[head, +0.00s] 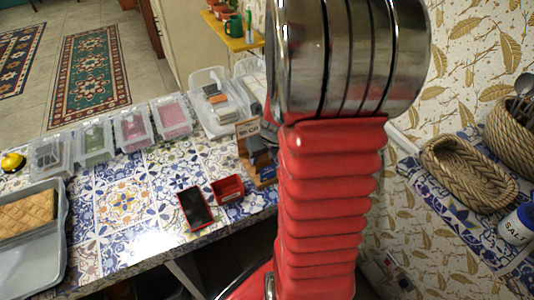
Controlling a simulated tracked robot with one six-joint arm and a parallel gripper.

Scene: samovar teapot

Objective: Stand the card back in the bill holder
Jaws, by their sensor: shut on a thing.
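My gripper (262,146) shows only in part, as dark grey blocks at the left edge of my red arm. It is shut on what looks like the card (247,130), a small tan piece with dark lettering; the grip itself is hard to make out. Brown wooden faces show just below and beside the gripper, partly covered by it. A small open red box (228,189) stands on the tiled counter to the lower left of the gripper. I cannot tell for certain which of these is the bill holder. My arm hides the area to the right.
A black, red-edged flat thing (195,208) lies left of the red box, near the counter's front edge. Several clear containers (133,129) line the back, with a larger clear tub (216,104). A grey tray (50,258) with a quilted tan piece is at left. Patterned tiles between are free.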

